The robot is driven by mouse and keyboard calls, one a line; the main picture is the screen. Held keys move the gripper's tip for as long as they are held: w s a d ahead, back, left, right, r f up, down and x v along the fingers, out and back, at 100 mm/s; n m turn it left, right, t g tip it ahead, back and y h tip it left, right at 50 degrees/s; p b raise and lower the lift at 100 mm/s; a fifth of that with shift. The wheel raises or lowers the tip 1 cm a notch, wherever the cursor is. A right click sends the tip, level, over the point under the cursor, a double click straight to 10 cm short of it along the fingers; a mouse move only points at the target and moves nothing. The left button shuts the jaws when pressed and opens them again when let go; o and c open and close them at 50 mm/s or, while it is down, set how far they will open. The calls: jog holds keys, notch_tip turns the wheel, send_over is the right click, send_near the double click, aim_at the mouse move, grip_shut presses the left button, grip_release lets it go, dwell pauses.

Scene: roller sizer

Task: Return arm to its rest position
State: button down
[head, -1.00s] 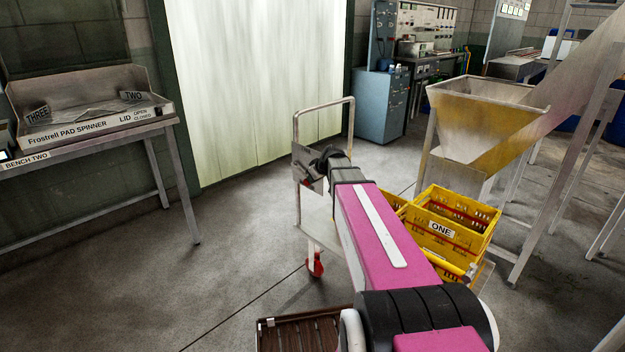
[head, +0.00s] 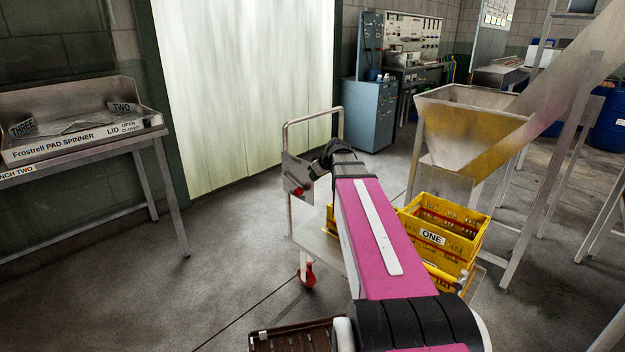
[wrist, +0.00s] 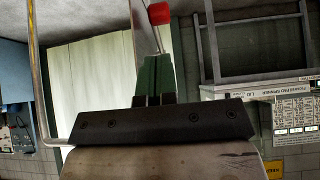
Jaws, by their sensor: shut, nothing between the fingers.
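My arm with its pink link (head: 368,240) reaches forward from the bottom of the head view. My gripper (head: 297,178) is at its far end, in front of the trolley handle frame. In the wrist view my gripper (wrist: 154,78) is shut, its fingers together with nothing between them. A small red part (wrist: 160,13) shows beyond the fingers there; I cannot tell what it belongs to. The gripper's housing hides the lower part of that view.
A trolley (head: 318,242) with a red castor and yellow crates, one marked ONE (head: 455,226), stands under and beside my arm. A metal hopper (head: 470,130) is behind on the right. The pad spinner (head: 85,135) sits on a bench at left.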

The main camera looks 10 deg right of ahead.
jog(key=s+a+f+m+g+h, duration=0.2)
jog(key=s+a+f+m+g, duration=0.1)
jog(key=s+f, duration=0.7)
jog(key=s+a+f+m+g+h, duration=0.2)
jog(key=s+a+f+m+g, duration=0.1)
jog(key=s+f, duration=0.7)
jog(key=s, duration=0.3)
jog(key=shift+s+m, duration=0.25)
jog(key=shift+m, duration=0.15)
